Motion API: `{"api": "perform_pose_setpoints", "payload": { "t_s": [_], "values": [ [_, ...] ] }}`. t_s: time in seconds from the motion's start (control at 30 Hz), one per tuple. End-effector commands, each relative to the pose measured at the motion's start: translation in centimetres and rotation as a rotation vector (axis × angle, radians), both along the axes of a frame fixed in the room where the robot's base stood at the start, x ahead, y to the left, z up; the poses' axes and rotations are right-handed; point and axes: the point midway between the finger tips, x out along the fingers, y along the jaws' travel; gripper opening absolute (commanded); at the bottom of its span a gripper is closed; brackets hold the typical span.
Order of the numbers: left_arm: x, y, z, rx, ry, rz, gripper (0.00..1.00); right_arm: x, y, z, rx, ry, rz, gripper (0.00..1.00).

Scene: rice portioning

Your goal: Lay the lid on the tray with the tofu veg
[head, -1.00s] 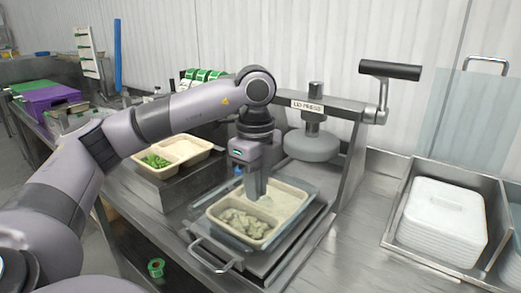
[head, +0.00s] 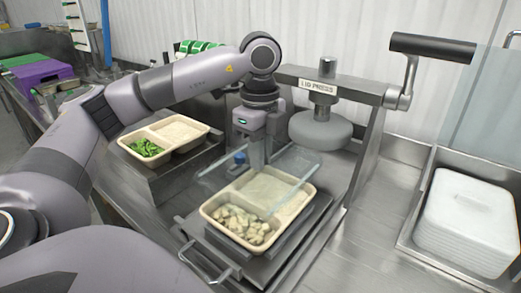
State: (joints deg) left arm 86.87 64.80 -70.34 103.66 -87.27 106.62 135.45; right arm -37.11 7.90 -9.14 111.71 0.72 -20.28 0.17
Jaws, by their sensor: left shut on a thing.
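A beige two-part tray (head: 208,208) lies on the metal sled under the lid press. It holds pale chunks in the front left part and a white, rice-like fill in the other. A second beige tray (head: 166,157), with green vegetables and white fill, sits on a raised metal block at the left. I cannot tell for sure which one is the tofu veg. My left gripper (head: 257,163) points down above the back of the near tray. It is shut on a clear lid (head: 298,160), which is tilted and apart from that tray. My right gripper is not in view.
The lid press (head: 321,130) stands just behind and right, its round head raised and its lever (head: 432,47) sticking out. A metal bin (head: 418,232) with a stack of white lids or trays (head: 468,215) is at the right. The bench between them is clear.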

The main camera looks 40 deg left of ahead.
Motion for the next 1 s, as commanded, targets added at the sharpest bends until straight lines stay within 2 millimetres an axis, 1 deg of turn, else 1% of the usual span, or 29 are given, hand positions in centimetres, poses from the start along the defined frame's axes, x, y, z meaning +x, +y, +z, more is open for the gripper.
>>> {"api": "perform_pose_setpoints", "payload": {
  "t_s": [0.2,0.4,0.6,0.73,1.0],
  "values": [
    [-0.1,0.0,-1.8,0.001,0.002,0.000,0.00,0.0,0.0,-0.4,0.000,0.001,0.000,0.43],
    [0.0,0.0,-4.1,0.001,0.000,0.001,0.00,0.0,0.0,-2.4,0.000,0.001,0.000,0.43],
    [0.0,0.0,-5.8,0.000,0.002,-0.001,0.00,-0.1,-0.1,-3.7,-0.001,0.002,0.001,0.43],
    [0.0,0.0,-6.2,0.000,0.000,-0.001,0.00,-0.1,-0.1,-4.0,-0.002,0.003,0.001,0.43],
    [0.0,0.0,-6.2,0.000,0.000,-0.001,0.00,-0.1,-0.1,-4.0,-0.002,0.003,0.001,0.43]
  ]
}}
